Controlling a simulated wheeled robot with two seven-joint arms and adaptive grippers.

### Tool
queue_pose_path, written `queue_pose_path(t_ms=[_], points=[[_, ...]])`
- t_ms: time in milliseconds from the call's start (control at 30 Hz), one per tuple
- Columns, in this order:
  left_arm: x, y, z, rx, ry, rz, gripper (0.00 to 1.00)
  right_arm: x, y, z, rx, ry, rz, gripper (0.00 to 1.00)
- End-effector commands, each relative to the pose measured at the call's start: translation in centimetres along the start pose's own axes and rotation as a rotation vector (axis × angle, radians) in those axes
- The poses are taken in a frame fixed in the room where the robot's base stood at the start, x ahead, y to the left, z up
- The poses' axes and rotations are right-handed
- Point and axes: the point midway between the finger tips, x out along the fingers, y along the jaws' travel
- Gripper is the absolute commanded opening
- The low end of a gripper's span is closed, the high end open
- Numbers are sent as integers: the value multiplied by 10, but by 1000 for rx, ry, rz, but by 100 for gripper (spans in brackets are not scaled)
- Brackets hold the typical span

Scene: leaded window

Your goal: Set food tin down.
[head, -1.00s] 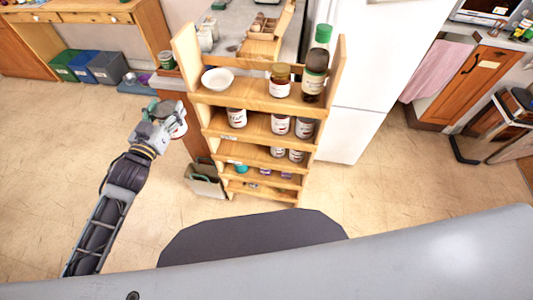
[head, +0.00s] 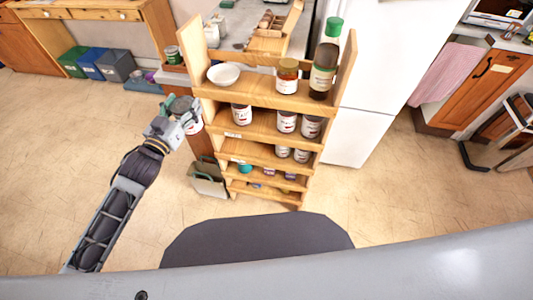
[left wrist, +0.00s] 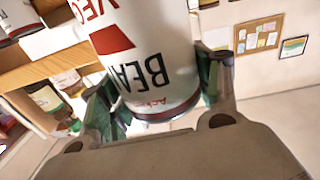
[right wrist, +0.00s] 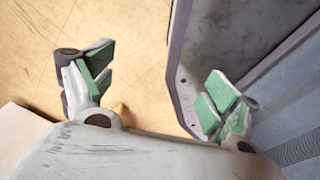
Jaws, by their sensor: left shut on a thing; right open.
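The food tin, a white can with red and black lettering (left wrist: 150,62), is held between the fingers of my left gripper (left wrist: 157,92). In the head view my left gripper (head: 180,113) is beside the left side of the wooden shelf rack, and only part of the tin (head: 194,127) shows past the fingers. No surface is seen touching the tin's base. My right gripper (right wrist: 160,87) is open and empty in the right wrist view. It is out of sight in the head view.
The wooden shelf rack (head: 262,126) holds a white bowl (head: 223,75), a jar (head: 287,76) and a dark bottle (head: 324,62) on top, with several tins and jars below. Another tin (head: 172,55) stands behind its left side. Open floor (head: 60,150) lies to the left.

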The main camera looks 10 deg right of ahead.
Motion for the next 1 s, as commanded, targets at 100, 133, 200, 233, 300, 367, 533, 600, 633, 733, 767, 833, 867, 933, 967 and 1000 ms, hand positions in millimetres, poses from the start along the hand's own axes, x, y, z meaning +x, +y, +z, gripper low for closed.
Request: queue_pose_path(t_ms=[100, 133, 200, 233, 300, 367, 533, 600, 633, 733, 767, 833, 867, 933, 967, 1000], points=[[3, 8, 6, 1, 8, 20, 24, 5, -3, -17, 1, 10, -3, 88], [3, 10, 8, 1, 9, 25, 24, 5, -4, -20, 2, 11, -4, 88], [5, 14, 11, 0, 11, 37, 24, 5, -5, -29, 2, 15, -6, 88], [5, 16, 12, -1, 11, 41, 24, 5, -6, -33, 3, 16, -7, 88], [6, 20, 15, -3, 14, 53, 24, 4, -7, -42, 3, 20, -9, 88], [8, 24, 17, -3, 15, 62, 24, 4, -9, -49, 4, 24, -11, 88], [10, 34, 25, -4, 18, 89, 24, 0, -12, -70, 5, 33, -17, 88], [11, 39, 28, -6, 19, 101, 24, -1, -14, -78, 6, 36, -19, 88], [11, 40, 29, -6, 20, 105, 24, -2, -15, -81, 6, 37, -20, 88], [12, 46, 34, -6, 21, 120, 24, -6, -17, -93, 6, 44, -23, 88], [12, 48, 35, -7, 22, 125, 24, -7, -17, -96, 7, 44, -24, 88], [13, 52, 38, -7, 22, 136, 24, -9, -19, -104, 7, 49, -27, 88], [14, 54, 40, -8, 22, 141, 24, -11, -19, -107, 7, 50, -28, 88], [14, 58, 43, -7, 23, 151, 24, -14, -21, -114, 7, 53, -30, 88], [14, 60, 45, -7, 23, 156, 24, -15, -21, -116, 7, 54, -31, 88], [14, 62, 47, -7, 23, 162, 24, -17, -22, -121, 8, 57, -33, 88]])
